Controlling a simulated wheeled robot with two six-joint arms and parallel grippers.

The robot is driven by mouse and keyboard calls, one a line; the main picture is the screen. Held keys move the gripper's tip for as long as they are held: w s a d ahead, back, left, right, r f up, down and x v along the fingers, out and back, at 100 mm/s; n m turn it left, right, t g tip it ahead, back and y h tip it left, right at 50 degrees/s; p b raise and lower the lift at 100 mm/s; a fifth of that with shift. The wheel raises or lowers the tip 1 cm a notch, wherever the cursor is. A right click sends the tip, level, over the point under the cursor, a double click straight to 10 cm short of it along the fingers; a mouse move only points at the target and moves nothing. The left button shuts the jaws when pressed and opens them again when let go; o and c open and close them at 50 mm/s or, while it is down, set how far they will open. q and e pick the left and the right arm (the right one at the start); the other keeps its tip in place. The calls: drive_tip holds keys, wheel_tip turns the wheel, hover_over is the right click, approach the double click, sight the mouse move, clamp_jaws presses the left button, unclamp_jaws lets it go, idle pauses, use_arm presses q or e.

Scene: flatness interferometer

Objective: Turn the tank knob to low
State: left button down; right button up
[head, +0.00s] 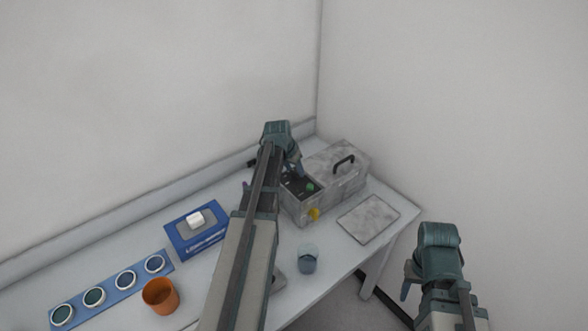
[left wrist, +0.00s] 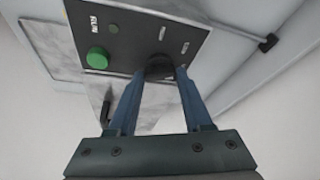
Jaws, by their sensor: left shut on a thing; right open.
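The tank (head: 299,205) is a grey mottled box at the back corner of the bench, with a dark control panel on its top. In the left wrist view the panel (left wrist: 128,38) carries a green button (left wrist: 97,58) and a black knob (left wrist: 159,66). My left gripper (left wrist: 158,76) is shut on the black knob, a finger on each side. In the head view my left gripper (head: 296,172) is over the panel and hides part of it. The knob's pointer and setting cannot be read. My right gripper (head: 408,284) is open and empty, right of the bench.
A lid with a black handle (head: 344,163) adjoins the panel. A grey plate (head: 368,219) lies right of the tank. A glass beaker (head: 307,258), an orange cup (head: 161,296), a blue box (head: 196,231) and a blue strip with several round discs (head: 110,288) are on the bench.

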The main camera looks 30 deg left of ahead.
use_arm(q)
drive_tip(key=n+y, duration=0.1)
drive_tip(key=n, duration=0.1)
drive_tip(key=n+y, duration=0.1)
drive_tip(key=n, duration=0.2)
drive_tip(key=shift+d+n+g, duration=0.15)
drive_tip(key=shift+n+g, duration=0.15)
idle(0.4)
drive_tip(key=shift+c, duration=1.6)
unclamp_jaws()
drive_tip(key=shift+r, duration=0.1)
drive_tip(key=p+v, duration=1.2)
drive_tip(key=v, duration=0.1)
drive_tip(key=shift+d+r+p, duration=0.2)
drive_tip(key=shift+r+p, duration=0.1)
drive_tip(key=shift+p, duration=0.1)
drive_tip(key=shift+s, duration=0.1)
